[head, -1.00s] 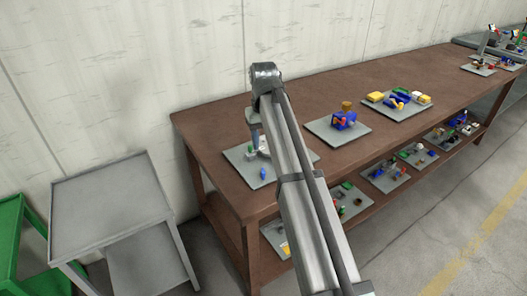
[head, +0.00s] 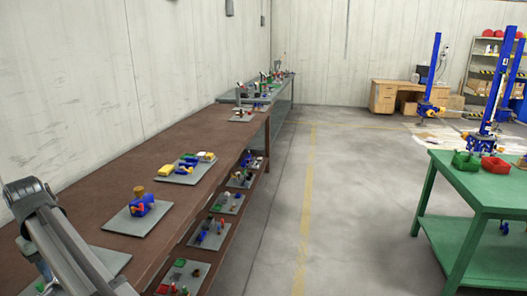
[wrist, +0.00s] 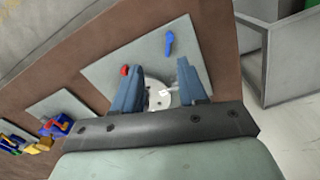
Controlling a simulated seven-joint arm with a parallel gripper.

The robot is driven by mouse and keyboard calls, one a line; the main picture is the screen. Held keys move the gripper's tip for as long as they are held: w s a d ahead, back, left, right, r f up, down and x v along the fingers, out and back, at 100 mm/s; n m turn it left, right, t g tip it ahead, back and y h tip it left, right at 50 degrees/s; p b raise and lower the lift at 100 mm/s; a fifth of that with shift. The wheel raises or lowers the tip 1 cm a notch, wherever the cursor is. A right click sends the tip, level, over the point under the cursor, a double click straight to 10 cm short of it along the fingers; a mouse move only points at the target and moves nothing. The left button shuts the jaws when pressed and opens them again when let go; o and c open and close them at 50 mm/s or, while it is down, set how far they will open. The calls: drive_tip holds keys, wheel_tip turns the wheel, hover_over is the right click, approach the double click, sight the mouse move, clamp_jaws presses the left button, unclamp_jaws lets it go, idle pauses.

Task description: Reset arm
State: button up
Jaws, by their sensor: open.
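In the wrist view my gripper (wrist: 158,82) is open, its two blue-grey fingers pointing at a grey plate (wrist: 105,72) on the brown bench. A round light-grey part (wrist: 157,97) with a white mark shows between the fingers; I see no contact with them. A red knob (wrist: 125,70) is beside the left finger. A small blue part (wrist: 169,43) lies on the plate beyond the fingertips. In the head view my arm reaches in at the lower left and hides most of this plate (head: 108,260).
The brown bench (head: 150,148) holds more plates with coloured parts, including a blue assembly (head: 141,205). Its lower shelf holds several more. A green table (head: 475,180) with green and red bins stands right. The floor (head: 340,220) between is clear. A grey stand (wrist: 285,75) shows in the wrist view.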

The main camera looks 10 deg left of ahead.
drive_tip(key=w+d+f+m, duration=0.3)
drive_tip(key=w+d+f, duration=0.7)
drive_tip(key=w+d, duration=0.3)
drive_tip(key=w+d+f+m, duration=0.3)
drive_tip(key=w+d+f, duration=0.7)
drive_tip(key=d, duration=0.4)
drive_tip(key=w+d+f+m, duration=0.15)
drive_tip(key=d+f, duration=0.35)
drive_tip(key=d, duration=0.6)
drive_tip(key=w+d+f+m, duration=0.15)
drive_tip(key=d+f, duration=0.35)
drive_tip(key=d, duration=0.6)
drive_tip(key=d+f+m, duration=0.2)
drive_tip(key=d+f, duration=0.2)
drive_tip(key=d, duration=0.7)
drive_tip(key=s+d+f+m, duration=0.2)
drive_tip(key=s+d+f, duration=0.15)
drive_tip(key=d, duration=0.55)
drive_tip(key=s+d+f+m, duration=0.2)
drive_tip(key=s+d+f, duration=0.15)
drive_tip(key=d, duration=0.45)
drive_tip(key=s+f+g, duration=0.3)
drive_tip(key=s+f, duration=0.7)
drive_tip(key=s, duration=0.4)
drive_tip(key=s+f+g, duration=0.3)
drive_tip(key=s+f, duration=0.7)
drive_tip(key=s, duration=0.5)
drive_tip(key=shift+s+g, duration=0.3)
drive_tip(key=shift+g, duration=0.1)
drive_tip(key=shift+a, duration=0.1)
